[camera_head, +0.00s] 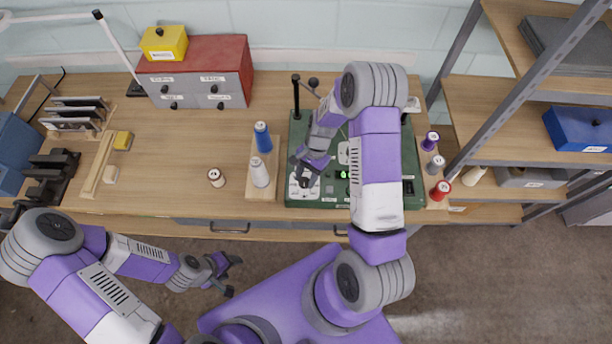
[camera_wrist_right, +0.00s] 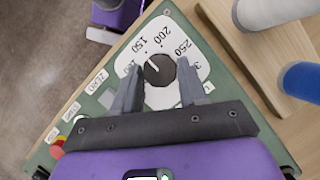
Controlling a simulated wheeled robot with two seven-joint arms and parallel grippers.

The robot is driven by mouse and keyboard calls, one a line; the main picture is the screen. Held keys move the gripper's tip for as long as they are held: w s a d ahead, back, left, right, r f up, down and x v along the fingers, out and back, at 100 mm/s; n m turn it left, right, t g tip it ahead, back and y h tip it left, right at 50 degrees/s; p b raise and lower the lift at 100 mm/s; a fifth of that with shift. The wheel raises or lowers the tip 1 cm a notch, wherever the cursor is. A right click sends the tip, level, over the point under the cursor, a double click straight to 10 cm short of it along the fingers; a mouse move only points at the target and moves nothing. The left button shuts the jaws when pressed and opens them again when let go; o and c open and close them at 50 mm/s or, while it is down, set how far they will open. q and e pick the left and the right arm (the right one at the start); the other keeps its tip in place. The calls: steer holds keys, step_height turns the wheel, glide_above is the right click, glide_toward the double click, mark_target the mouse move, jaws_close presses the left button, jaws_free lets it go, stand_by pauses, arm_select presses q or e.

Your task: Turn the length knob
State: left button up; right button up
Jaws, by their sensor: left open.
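The length knob (camera_wrist_right: 159,70) is a round black knob with a white pointer line on a white dial plate (camera_wrist_right: 200,66) marked 150, 200 and 250. Its pointer is near the 150 mark. In the head view the dial plate (camera_head: 297,191) is at the front left of the green machine board, partly hidden by my right gripper (camera_head: 307,172). In the right wrist view my right gripper (camera_wrist_right: 159,66) is open, with one finger on each side of the knob and small gaps visible. My left gripper (camera_head: 226,274) is open and empty in front of the table.
The green board (camera_head: 411,160) carries more controls. Blue and white spools (camera_head: 262,137) stand on a wooden strip at its left; purple, grey and red spools (camera_head: 440,190) stand at its right. A small spool (camera_head: 216,177) stands on the table. A red drawer box (camera_head: 225,62) is at the back.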

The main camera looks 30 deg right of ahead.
steer(key=c, duration=0.5)
steer(key=shift+c, duration=0.2)
steer(key=n+b, duration=0.1)
steer(key=n, duration=0.2)
steer(key=shift+w+a+g+h, duration=0.1)
steer(key=shift+w+g+h, duration=0.05)
steer(key=shift+g+h, duration=0.25)
steer(key=n, duration=0.2)
steer(key=n+g+h+b, duration=0.1)
steer(key=n, duration=0.1)
steer(key=shift+w+a+n+b, duration=0.15)
steer(key=shift+n+b, duration=0.15)
steer(key=n+h, duration=0.1)
steer(key=n, duration=0.1)
steer(key=n+h+b, duration=0.1)
steer(key=n, duration=0.2)
steer(key=shift+a+g, duration=0.2)
steer(key=shift+g, duration=0.1)
steer(key=n+h+b, duration=0.1)
steer(key=n+h, duration=0.1)
steer(key=n, duration=0.3)
steer(key=shift+a, duration=0.15)
steer(key=shift+n+b, duration=0.3)
steer(key=o, duration=1.1)
steer(key=shift+c, duration=0.2)
